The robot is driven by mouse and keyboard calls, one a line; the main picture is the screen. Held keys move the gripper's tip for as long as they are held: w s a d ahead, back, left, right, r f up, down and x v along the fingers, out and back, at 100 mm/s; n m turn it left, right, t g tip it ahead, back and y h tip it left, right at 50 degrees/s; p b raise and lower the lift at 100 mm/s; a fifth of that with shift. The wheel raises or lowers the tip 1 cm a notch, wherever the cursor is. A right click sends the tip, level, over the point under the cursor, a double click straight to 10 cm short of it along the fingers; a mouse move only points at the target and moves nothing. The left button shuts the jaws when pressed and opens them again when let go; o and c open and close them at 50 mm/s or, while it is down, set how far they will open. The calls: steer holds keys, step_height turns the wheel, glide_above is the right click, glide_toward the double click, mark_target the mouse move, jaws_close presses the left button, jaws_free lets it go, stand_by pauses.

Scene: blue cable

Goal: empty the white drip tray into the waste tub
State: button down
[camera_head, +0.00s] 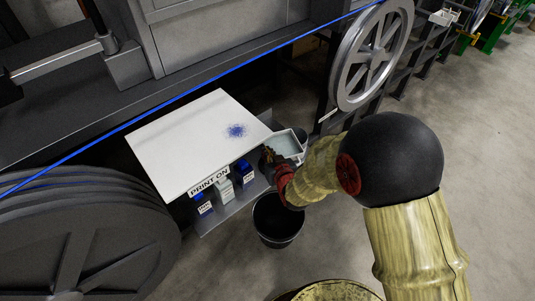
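The white drip tray (298,141) is at the right end of the grey shelf, beside the white board. Its inside looks pale grey-green; I cannot tell how much is in it. My gripper (269,157) is at the tray's near left side, with its dark fingers close to or on the rim. The fingers are small and dark, so I cannot tell whether they are closed on it. The waste tub (279,242) is a black round bucket on the floor, below and in front of my gripper. Its inside is dark.
A blue cable (225,75) crosses behind.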

steer(key=shift+w+d+r+m+g+y+p, duration=0.1)
steer(key=shift+w+d+r+m+g+p, duration=0.3)
steer(key=shift+p, duration=0.95)
steer(key=shift+w+d+r+m+g+y+p, duration=0.15)
steer(key=shift+w+g+p, duration=0.35)
steer(key=shift+p, duration=0.9)
steer(key=shift+w+d+r+m+g+y+p, duration=0.15)
steer(key=shift+w+d+r+p, duration=0.35)
steer(key=shift+p, duration=0.85)
steer(key=w+g+p, duration=0.1)
steer(key=p, duration=0.1)
steer(key=w+d+p, duration=0.1)
steer(key=p, duration=0.2)
steer(key=shift+w+f+m+g, duration=0.1)
steer(key=shift+m+g, duration=0.25)
steer(key=shift+m, duration=0.05)
steer(key=shift+w+d+f+g+y+p, duration=0.2)
steer(key=shift+w+g+y+p, duration=0.15)
steer(key=shift+p, duration=0.8)
steer(key=shift+w+d+r+m+g+y+p, duration=0.2)
steer(key=shift+r+p, duration=0.25)
steer(key=shift+p, duration=1.3)
steer(key=shift+w+d+r+m+g+y+p, duration=0.1)
steer(key=shift+w+r+m+g+p, duration=0.25)
steer(key=shift+p, duration=1.4)
